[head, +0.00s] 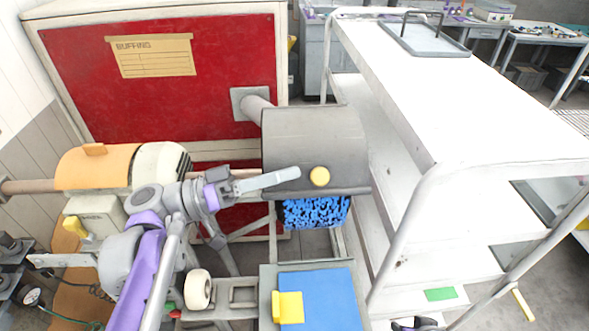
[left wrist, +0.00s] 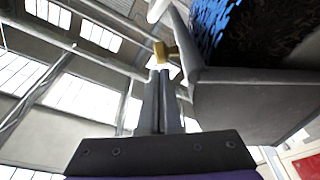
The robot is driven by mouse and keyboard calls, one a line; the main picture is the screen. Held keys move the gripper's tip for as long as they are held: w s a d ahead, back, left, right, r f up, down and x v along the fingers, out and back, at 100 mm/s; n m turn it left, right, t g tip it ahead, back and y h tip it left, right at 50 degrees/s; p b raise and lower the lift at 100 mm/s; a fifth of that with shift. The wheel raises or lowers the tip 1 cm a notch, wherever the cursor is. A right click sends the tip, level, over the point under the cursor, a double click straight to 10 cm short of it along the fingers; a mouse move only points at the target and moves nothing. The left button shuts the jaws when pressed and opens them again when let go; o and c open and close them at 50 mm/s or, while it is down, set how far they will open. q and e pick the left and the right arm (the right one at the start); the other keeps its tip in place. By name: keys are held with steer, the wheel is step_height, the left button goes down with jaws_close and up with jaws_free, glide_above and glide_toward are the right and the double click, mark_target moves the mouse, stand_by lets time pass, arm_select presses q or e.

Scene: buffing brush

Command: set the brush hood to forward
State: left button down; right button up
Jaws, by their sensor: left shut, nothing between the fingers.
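The grey brush hood (head: 315,135) sits over the blue bristle brush (head: 316,213), whose bristles show below its lower edge. A round yellow knob (head: 319,176) is on the hood's near face, low down. My left gripper (head: 299,172) is shut and empty, its fingers pointing right, with the tips just left of the knob in the picture. In the left wrist view the shut fingers (left wrist: 164,72) point toward the yellow knob (left wrist: 161,49), and the hood (left wrist: 250,102) is close on the right. Whether the tips touch the knob I cannot tell.
A white shelved cart (head: 455,110) stands close on the hood's right. A red buffing cabinet (head: 165,75) is behind. An orange motor (head: 95,167) is at left. A blue pad (head: 322,300) with a yellow block (head: 288,307) lies below the brush.

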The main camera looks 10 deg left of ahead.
arm_select(q)
steer(key=b+v, duration=0.1)
steer(key=v, duration=0.7)
steer(key=shift+a, duration=0.3)
arm_select(e)
steer(key=shift+s+f, duration=0.2)
steer(key=shift+f, duration=0.3)
steer(key=shift+s+f, duration=0.2)
steer(key=shift+f, duration=0.25)
